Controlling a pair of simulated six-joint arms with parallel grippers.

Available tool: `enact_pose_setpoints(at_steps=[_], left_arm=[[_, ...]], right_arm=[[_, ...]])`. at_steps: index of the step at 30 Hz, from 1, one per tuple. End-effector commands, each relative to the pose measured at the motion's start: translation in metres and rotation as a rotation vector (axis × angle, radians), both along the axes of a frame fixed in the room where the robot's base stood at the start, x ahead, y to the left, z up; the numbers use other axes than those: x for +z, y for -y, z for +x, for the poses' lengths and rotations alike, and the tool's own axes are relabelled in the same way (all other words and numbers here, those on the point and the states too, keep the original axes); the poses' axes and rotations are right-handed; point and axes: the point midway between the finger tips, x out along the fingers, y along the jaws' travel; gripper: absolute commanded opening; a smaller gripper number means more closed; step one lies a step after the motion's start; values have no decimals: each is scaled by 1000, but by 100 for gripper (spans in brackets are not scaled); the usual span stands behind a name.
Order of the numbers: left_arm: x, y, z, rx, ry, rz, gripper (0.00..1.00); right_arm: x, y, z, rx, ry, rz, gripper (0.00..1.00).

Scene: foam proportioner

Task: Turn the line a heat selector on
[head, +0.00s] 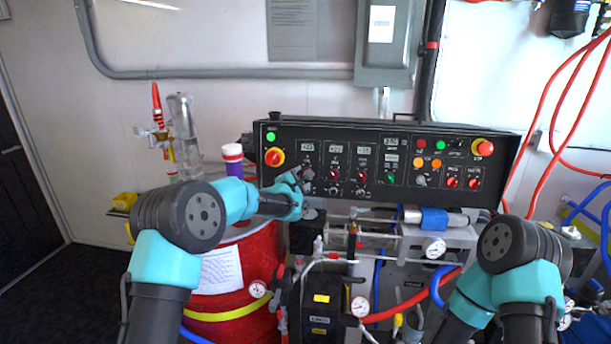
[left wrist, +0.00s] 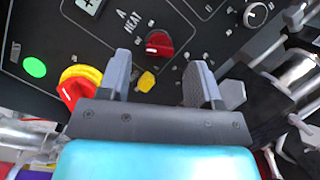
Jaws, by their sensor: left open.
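The line A heat selector (left wrist: 158,43) is a red knob with a white mark, beside the "A HEAT" lettering on the black panel (head: 400,143). In the left wrist view it shows just beyond the gap between the fingers of my left gripper (left wrist: 161,62). The fingers are spread and empty, with no contact visible. In the head view my left gripper (head: 302,178) is at the panel's lower left and hides much of that area, including the selector. My right arm is at the right, its gripper not visible.
A red and yellow main switch (head: 274,157) and a green light (head: 271,136) sit left of my gripper. Other red knobs (head: 362,175) are to its right. Pipes and gauges (head: 435,248) crowd below the panel; a red drum (head: 215,312) stands at lower left.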

Motion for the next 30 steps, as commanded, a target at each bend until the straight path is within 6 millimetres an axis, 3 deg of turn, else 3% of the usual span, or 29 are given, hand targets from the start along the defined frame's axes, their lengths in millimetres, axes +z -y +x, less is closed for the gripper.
enact_pose_setpoints(at_steps=[10,23,30], left_arm=[[-1,15,33,-1,0,1,58],[0,17,39,0,0,0,58],[0,17,39,0,0,0,36]], right_arm=[[0,0,0,0,0,0,43],[0,0,0,0,0,0,43],[0,0,0,0,0,0,43]])
